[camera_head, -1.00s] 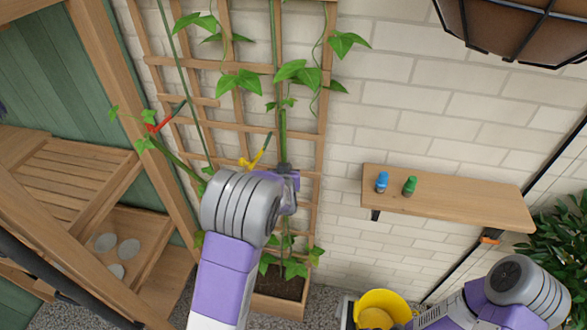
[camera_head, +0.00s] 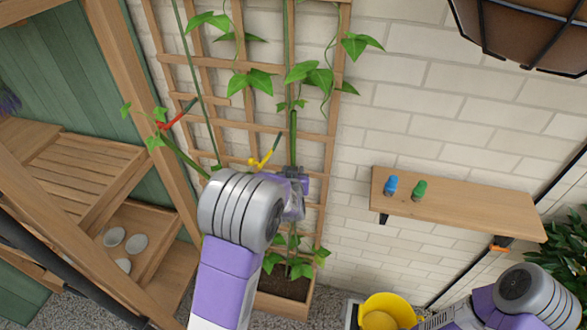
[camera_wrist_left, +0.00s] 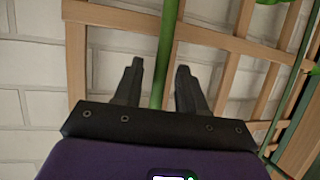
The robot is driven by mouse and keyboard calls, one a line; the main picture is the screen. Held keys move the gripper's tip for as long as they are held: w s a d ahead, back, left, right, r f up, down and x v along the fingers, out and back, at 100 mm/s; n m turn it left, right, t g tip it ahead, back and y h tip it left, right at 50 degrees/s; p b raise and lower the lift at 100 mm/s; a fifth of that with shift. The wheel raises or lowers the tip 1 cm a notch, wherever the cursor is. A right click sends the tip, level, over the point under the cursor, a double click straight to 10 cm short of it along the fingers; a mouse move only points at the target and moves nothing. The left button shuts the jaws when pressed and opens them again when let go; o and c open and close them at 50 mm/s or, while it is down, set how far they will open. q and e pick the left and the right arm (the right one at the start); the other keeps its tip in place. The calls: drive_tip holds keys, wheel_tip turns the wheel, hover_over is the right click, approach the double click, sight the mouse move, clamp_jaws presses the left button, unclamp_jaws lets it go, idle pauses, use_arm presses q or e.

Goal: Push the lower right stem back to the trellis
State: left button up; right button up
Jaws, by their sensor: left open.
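The wooden trellis (camera_head: 338,75) stands against the white brick wall. A green stem (camera_head: 293,130) runs up its right part, and its lower length is hidden behind my left gripper (camera_head: 293,188). In the left wrist view the stem (camera_wrist_left: 166,45) crosses a trellis slat (camera_wrist_left: 115,17) and runs down between the two fingers of my left gripper (camera_wrist_left: 158,82). These fingers are open, one on each side of the stem, with visible gaps; whether the stem touches the slat cannot be told. My right arm shows at the lower right, its gripper outside the view.
A yellow clip (camera_head: 263,153) and a red clip (camera_head: 178,116) sit left of the stem. A yellow bucket (camera_head: 388,303) stands below; a planter (camera_head: 283,300) is under the trellis.

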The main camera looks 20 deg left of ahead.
use_arm(q)
drive_tip(key=shift+v, duration=2.4)
drive_tip(key=shift+w, duration=0.1)
drive_tip(key=s+d+f+g+h+b, duration=0.15)
drive_tip(key=s+f, duration=0.25)
drive_tip(key=f, duration=0.4)
drive_tip(key=s+d+f+m+g+h, duration=0.1)
drive_tip(key=s+f+g, duration=0.25)
drive_tip(key=f, duration=0.35)
drive_tip(key=s+d+f+g+h, duration=0.15)
drive_tip(key=s+f, duration=0.25)
drive_tip(key=f, duration=0.4)
drive_tip(key=s+d+f+g+h, duration=0.1)
drive_tip(key=s+d+f, duration=0.2)
drive_tip(key=s, duration=0.2)
drive_tip(key=s+d+f+g+h+b, duration=0.1)
drive_tip(key=s+d+f+g+h, duration=0.1)
drive_tip(key=s, duration=0.4)
drive_tip(key=s+d+f+g+h, duration=0.1)
drive_tip(key=s+d+f+g, duration=0.1)
drive_tip(key=s+d+f, duration=0.2)
drive_tip(key=shift+s+d+f+h+b, duration=0.3)
drive_tip(key=shift+s+f, duration=0.25)
drive_tip(key=shift+s, duration=0.65)
drive_tip(key=shift+w+g, duration=0.1)
drive_tip(key=shift+g, duration=0.25)
